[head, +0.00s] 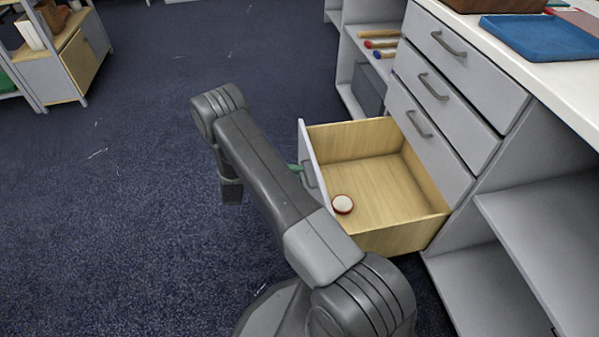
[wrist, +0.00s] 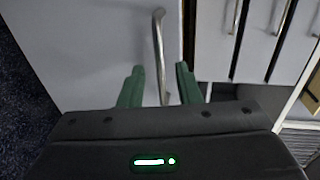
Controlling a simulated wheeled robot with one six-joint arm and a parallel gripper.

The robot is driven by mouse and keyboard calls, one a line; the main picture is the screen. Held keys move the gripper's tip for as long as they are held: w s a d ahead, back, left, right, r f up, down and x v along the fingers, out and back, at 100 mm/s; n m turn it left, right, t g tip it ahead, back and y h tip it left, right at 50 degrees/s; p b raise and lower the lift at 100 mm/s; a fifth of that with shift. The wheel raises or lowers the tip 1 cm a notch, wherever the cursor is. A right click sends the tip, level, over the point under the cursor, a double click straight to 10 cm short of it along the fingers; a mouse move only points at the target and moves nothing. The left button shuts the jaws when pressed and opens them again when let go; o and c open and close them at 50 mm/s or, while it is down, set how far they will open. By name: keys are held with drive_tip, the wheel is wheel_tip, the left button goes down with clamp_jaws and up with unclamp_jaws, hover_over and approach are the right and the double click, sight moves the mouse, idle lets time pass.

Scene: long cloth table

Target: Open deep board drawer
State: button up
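The deep bottom drawer (head: 395,185) of the grey cabinet is pulled far out in the head view, its pale wooden inside showing. Its grey front panel also fills the left of the wrist view (wrist: 85,45). The drawer's bar handle (wrist: 159,50) runs down between the two green fingers of my gripper (wrist: 159,86). The fingers are apart, with a gap on each side of the bar. In the head view my arm hides most of the gripper; a bit of green finger shows at the drawer front.
A small round red and white object (head: 342,204) lies in the drawer. Several shut drawers (head: 433,87) with bar handles are above it. A blue tray (head: 540,37) sits on the worktop. Open shelves (head: 540,225) stand at right. The dark carpet (head: 130,200) at left is clear.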

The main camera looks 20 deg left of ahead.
drive_tip(key=p+v, duration=0.1)
drive_tip(key=v, duration=1)
drive_tip(key=shift+s+a+p, duration=0.2)
drive_tip(key=shift+a+p, duration=0.1)
drive_tip(key=shift+p, duration=0.05)
drive_tip(key=shift+d, duration=0.1)
drive_tip(key=b+x, duration=0.2)
drive_tip(key=x, duration=1.2)
drive_tip(key=shift+w+d+r, duration=0.1)
drive_tip(key=shift+w+r, duration=0.05)
